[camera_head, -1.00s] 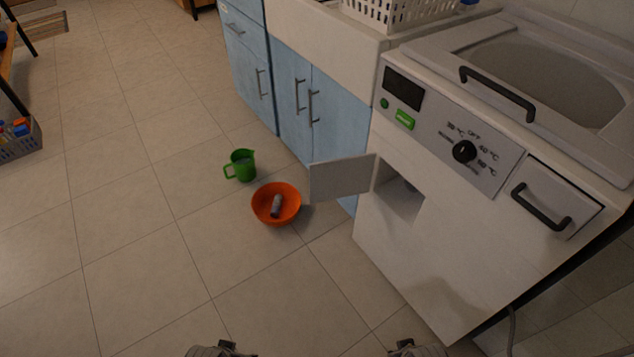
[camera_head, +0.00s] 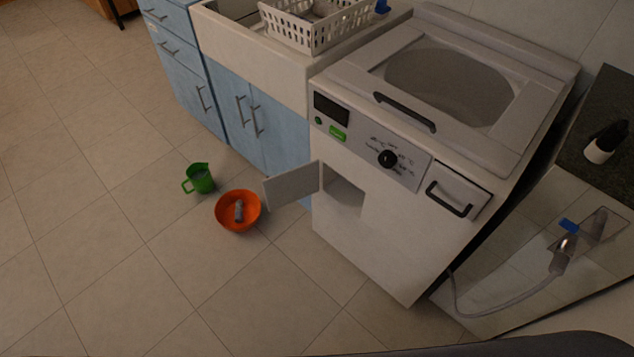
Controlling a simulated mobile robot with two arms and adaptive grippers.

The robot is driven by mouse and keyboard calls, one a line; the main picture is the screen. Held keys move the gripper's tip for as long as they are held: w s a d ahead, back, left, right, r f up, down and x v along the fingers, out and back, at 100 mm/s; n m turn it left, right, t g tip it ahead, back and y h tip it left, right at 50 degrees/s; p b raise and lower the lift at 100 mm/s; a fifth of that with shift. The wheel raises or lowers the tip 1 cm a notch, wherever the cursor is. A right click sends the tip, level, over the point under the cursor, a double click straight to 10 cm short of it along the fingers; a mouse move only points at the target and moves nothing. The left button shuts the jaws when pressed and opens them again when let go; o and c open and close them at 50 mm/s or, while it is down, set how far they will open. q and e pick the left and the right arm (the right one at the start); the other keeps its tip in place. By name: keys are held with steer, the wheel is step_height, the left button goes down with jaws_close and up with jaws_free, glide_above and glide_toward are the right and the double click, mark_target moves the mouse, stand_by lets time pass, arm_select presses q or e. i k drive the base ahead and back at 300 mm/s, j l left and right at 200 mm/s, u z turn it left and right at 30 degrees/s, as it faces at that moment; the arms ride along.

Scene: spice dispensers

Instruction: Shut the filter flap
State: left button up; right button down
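The filter flap (camera_head: 291,185) is a light grey-white panel on the front of the white washing machine (camera_head: 385,255). It stands open, swung out to the left from its square opening (camera_head: 343,197). The recess behind it is visible and looks empty. Neither of my grippers shows in the head view.
An orange bowl (camera_head: 238,223) with a grey cylinder (camera_head: 239,210) in it sits on the floor just left of the flap. A green jug (camera_head: 199,179) stands behind it. Blue cabinets (camera_head: 187,90) adjoin the machine on the left. The floor in front is clear.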

mark_target(288, 186)
steer(key=i+j+z, duration=0.1)
steer(key=z, duration=0.35)
steer(key=j+z, duration=0.3)
steer(key=z, duration=0.15)
steer(key=i+j+z, duration=0.1)
steer(key=j+z, duration=0.2)
steer(key=z, duration=0.15)
steer(key=j+z, duration=0.2)
steer(key=z, duration=0.25)
